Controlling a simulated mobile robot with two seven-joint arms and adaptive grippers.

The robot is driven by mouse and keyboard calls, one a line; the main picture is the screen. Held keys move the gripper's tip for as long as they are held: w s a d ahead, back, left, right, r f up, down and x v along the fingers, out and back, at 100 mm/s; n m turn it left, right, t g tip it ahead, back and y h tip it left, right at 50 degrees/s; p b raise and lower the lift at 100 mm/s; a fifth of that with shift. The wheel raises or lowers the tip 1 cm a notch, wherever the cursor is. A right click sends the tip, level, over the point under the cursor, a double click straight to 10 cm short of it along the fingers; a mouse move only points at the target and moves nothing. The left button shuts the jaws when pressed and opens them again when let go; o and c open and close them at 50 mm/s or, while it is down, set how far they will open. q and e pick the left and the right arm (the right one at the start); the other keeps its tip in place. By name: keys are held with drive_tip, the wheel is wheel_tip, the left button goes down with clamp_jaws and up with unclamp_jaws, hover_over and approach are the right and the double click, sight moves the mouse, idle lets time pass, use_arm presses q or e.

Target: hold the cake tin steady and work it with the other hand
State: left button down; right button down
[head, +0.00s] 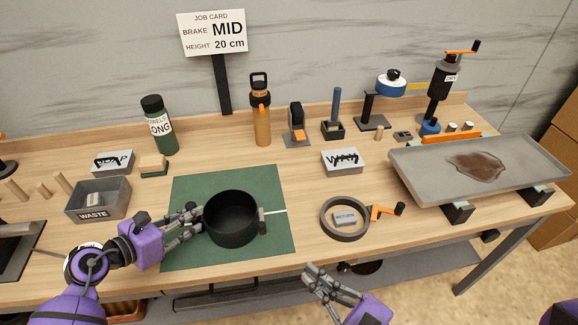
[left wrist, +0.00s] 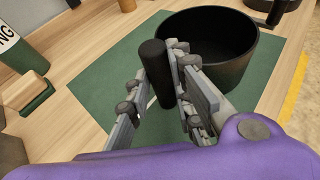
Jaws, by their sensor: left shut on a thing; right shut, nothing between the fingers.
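The black cake tin (head: 231,219) stands upright and open-topped on the green mat (head: 182,255). A grey-and-black fitting (head: 263,219) sits on its right side. My left gripper (head: 193,224) is at the tin's left side. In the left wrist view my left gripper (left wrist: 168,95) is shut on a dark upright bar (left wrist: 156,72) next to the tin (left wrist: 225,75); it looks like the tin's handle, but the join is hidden. My right gripper (head: 322,286) is shut and empty at the table's front edge, to the right of and nearer than the tin.
A grey ring (head: 328,229) around a small labelled block and an orange crank (head: 384,211) lie right of the mat. A stained grey tray (head: 420,185) stands far right. A waste bin (head: 76,208) is left. Bottles and tools line the back. A job card (head: 213,33) reads "BRAKE MID, HEIGHT 20 cm".

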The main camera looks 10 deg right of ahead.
use_arm(q)
drive_tip(key=c, duration=1.5)
unclamp_jaws()
drive_tip(key=shift+o, duration=0.2)
